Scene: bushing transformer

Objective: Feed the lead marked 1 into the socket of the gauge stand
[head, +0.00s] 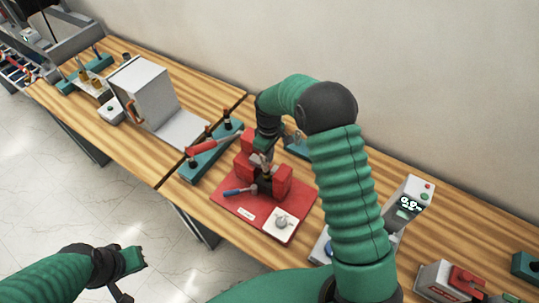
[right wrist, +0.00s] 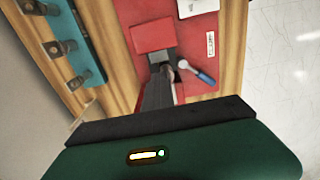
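A grey stand with a lit digital display (head: 411,205) is at the right of the bench, partly behind my right arm; it looks like the gauge stand. I cannot make out its socket. No lead with a readable 1 shows. My right gripper (head: 263,160) points down at the red block fixture (head: 278,182) on a red base plate (head: 235,204). In the right wrist view its grey finger (right wrist: 158,92) reaches beside a red block (right wrist: 152,37); whether it grips anything is hidden. My left gripper (head: 131,277) is open and empty, over the floor.
A blue-handled tool (head: 238,191) and a white block with a knob (head: 281,223) are on the red plate. A teal rack (head: 212,152) with a red-handled tool stands left of it. A grey cabinet (head: 146,92) is further left. A red-and-grey box (head: 450,281) is at lower right.

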